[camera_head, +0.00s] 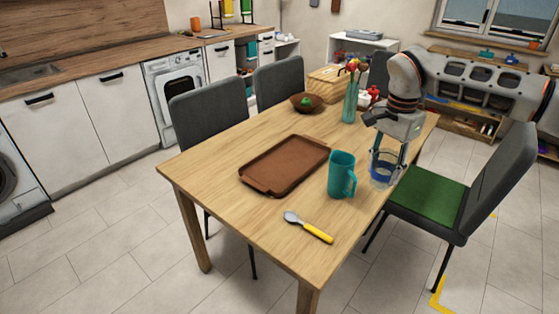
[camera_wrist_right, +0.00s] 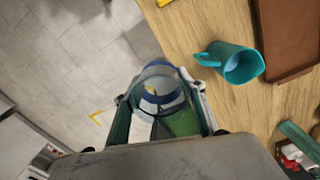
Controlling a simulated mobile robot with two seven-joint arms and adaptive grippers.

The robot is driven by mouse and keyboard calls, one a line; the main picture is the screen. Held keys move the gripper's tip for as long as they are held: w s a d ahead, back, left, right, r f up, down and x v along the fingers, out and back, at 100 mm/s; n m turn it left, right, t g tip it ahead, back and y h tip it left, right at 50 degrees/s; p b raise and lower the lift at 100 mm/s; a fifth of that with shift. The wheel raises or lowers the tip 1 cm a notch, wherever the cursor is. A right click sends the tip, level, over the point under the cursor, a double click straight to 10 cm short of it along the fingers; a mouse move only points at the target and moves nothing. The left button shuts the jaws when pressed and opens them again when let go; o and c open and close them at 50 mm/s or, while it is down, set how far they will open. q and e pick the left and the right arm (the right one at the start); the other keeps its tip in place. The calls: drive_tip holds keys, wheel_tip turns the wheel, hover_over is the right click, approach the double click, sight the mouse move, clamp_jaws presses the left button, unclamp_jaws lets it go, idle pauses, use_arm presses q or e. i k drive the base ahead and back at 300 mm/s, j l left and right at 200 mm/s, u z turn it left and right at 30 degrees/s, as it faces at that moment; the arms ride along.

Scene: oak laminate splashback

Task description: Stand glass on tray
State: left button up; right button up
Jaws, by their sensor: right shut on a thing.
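A clear glass with a blue band (camera_head: 382,172) is between the fingers of my right gripper (camera_head: 390,155), at the right edge of the table in the head view. In the right wrist view the glass (camera_wrist_right: 158,86) sits between the two fingers of the right gripper (camera_wrist_right: 160,104), with the floor and green chair seat behind it. The gripper is shut on it. The brown tray (camera_head: 285,165) lies empty on the table, left of the glass. Part of the tray (camera_wrist_right: 288,38) shows at the right wrist view's upper right. My left gripper is not in view.
A teal mug (camera_head: 341,175) stands between the tray and the glass. A yellow-handled spoon (camera_head: 309,227) lies near the front. A bowl (camera_head: 306,103), a teal vase with flowers (camera_head: 350,103) and a basket (camera_head: 328,84) stand farther back. A chair (camera_head: 428,205) is at the right.

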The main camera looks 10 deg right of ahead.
sight(271, 176)
drive_tip(key=i+j, duration=0.5)
drive_tip(key=j, duration=0.15)
drive_tip(key=i+j, duration=0.5)
drive_tip(key=j, duration=0.15)
